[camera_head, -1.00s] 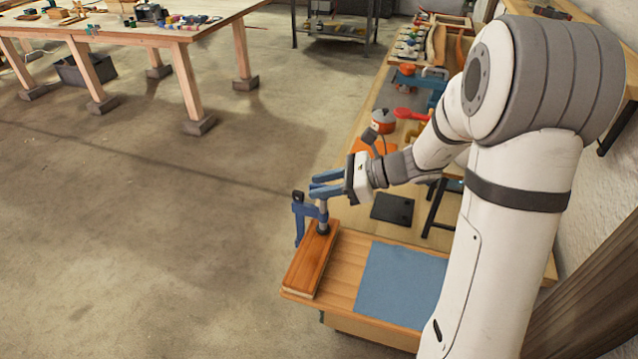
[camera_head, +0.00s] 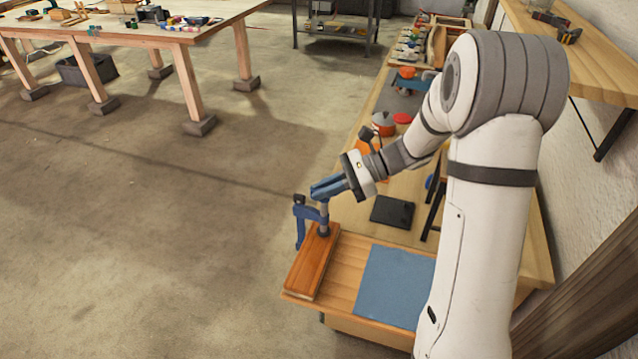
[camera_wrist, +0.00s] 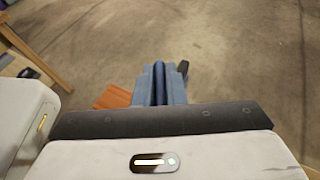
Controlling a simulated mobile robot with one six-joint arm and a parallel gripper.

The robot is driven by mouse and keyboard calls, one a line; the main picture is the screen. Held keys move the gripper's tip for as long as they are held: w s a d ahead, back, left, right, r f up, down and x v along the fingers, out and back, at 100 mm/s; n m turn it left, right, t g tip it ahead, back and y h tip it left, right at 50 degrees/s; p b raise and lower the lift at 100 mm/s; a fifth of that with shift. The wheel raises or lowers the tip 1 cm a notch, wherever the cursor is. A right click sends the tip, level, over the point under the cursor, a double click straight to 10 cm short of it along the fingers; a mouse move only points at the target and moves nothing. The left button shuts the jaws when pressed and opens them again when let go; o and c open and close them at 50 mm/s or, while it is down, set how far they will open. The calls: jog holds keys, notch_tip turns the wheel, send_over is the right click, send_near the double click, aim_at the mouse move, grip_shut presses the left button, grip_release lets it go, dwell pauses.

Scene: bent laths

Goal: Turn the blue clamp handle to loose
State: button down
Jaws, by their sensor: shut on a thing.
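The blue clamp (camera_head: 300,222) stands upright at the bench's near left end, its foot on a reddish-brown board (camera_head: 311,262). My gripper (camera_head: 322,190) is at the top of the clamp, its blue fingers shut on the handle. The handle itself is mostly hidden between the fingers. In the wrist view the fingers of my gripper (camera_wrist: 160,85) are close together, with a dark end of the clamp (camera_wrist: 183,67) just right of them. A corner of the board (camera_wrist: 113,97) shows to the left of the fingers.
A blue-grey mat (camera_head: 396,285) lies on the bench right of the board. A black flat item (camera_head: 392,211), an orange-red pot (camera_head: 383,122) and other tools lie farther back. Open floor (camera_head: 150,260) is to the left. A wall shelf (camera_head: 580,50) is at the upper right.

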jog(key=shift+f+n+g+h, duration=0.1)
jog(key=shift+n+g+h, duration=0.2)
jog(key=shift+n+g, duration=0.3)
jog(key=c, duration=1.5)
grip_release()
notch_tip(320, 180, up, 10)
jog(key=shift+b, duration=0.5)
